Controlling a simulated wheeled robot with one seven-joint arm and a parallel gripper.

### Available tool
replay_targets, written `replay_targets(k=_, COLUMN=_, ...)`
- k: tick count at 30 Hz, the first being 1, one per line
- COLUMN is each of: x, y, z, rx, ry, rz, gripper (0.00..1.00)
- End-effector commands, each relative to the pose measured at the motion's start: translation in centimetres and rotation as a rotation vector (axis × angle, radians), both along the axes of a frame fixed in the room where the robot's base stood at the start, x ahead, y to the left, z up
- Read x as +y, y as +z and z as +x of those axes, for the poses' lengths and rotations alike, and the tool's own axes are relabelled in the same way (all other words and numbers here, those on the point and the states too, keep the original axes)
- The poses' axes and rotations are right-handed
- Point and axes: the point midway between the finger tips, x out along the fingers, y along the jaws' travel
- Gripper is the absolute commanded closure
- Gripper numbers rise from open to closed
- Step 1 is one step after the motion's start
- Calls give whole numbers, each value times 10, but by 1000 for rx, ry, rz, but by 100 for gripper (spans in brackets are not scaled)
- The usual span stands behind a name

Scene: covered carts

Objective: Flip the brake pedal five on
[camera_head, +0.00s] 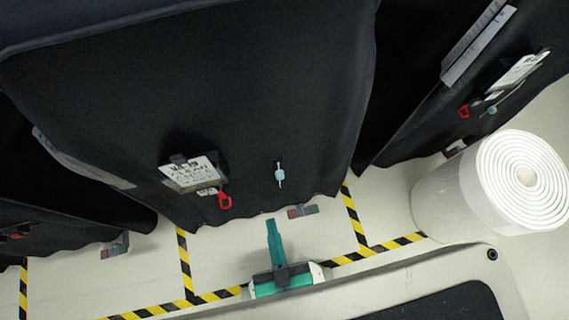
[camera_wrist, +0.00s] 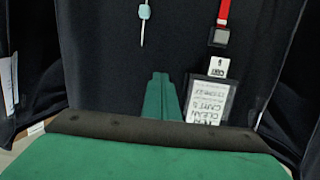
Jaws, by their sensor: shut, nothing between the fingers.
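A small grey and red pedal (camera_head: 303,211) sticks out at floor level below the hem of the middle covered cart (camera_head: 200,90). Similar pedals show under the left cart (camera_head: 115,246) and the right cart (camera_head: 456,149). No number is readable, so I cannot tell which is five. My green gripper (camera_head: 271,221) is shut and empty, its tip just left of the middle pedal in the picture, apparently apart from it. In the wrist view my gripper (camera_wrist: 160,90) points at the black cover, and I make out no pedal clearly.
A badge card (camera_head: 190,173) with a red clip and a teal tag (camera_head: 280,174) hang on the middle cover. A large white roll (camera_head: 480,190) stands at the right. Yellow-black tape (camera_head: 185,265) marks bays on the pale floor, which is clear before the middle cart.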

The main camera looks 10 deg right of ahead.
Motion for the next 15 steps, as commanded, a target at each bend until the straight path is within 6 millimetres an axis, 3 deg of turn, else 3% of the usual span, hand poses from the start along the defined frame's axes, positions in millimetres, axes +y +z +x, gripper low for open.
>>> replay_targets(k=11, x=-1, y=-4, z=0, rx=5, ry=-2, rz=-3, gripper=100)
replay_targets(k=15, x=-6, y=-39, z=5, rx=57, ry=-20, rz=-24, gripper=100)
